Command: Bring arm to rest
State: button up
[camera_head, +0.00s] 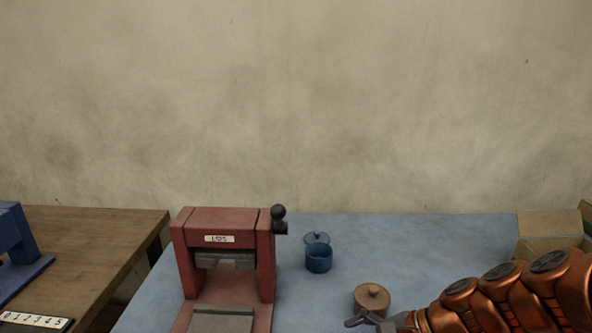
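My copper-coloured arm (510,300) reaches in from the lower right, low over the blue-grey table (420,240).
A red press (222,255) with a label and black knob stands left of the pot. A small blue pot (319,257) stands behind, its lid beyond it. An open cardboard box (548,224) is at right. A wooden table (85,235) with blue equipment (22,245) stands left, across a gap.

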jog(key=s+a+r+n+g+h+p, duration=0.1)
jog(key=s+r+n+g+h+p, duration=0.2)
jog(key=s+n, duration=0.5)
jog(key=s+d+r+n+g+h+p, duration=0.1)
jog(key=s+d+r+n+h+p, duration=0.2)
jog(key=s, duration=0.8)
jog(key=d+r+n+h, duration=0.1)
jog(key=d+n+h, duration=0.1)
jog(key=d+h, duration=0.1)
jog(key=shift+d+n, duration=0.4)
jog(key=shift+d, duration=0.35)
